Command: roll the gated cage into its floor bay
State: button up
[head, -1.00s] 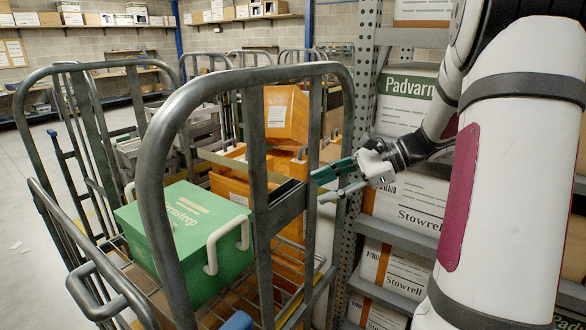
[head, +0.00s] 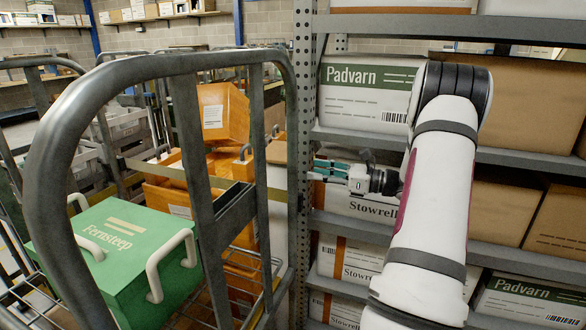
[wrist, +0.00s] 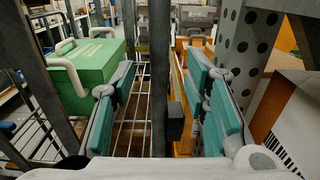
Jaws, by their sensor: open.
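The grey tubular roll cage (head: 185,130) fills the left of the head view, with a green Fernsteep box (head: 120,240) on its wire base. Its near end frame has flat uprights inside a rounded tube. My gripper (head: 318,171) is open and empty, just right of that frame's right side in the head view. In the wrist view, a dark cage upright (wrist: 160,75) with a small dark block (wrist: 175,122) shows in the gap between my open gripper's fingers (wrist: 160,105). I cannot tell how deep it sits between them. I cannot make out the floor bay.
A shelf rack (head: 400,150) with Padvarn and Stowrell cartons stands close on the right, its perforated post (head: 303,120) beside my gripper. Orange boxes (head: 222,110) and other cages stand behind the cage. Little open floor shows.

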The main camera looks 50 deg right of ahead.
aim_at(298, 168)
jog(key=x, duration=0.8)
grip_shut()
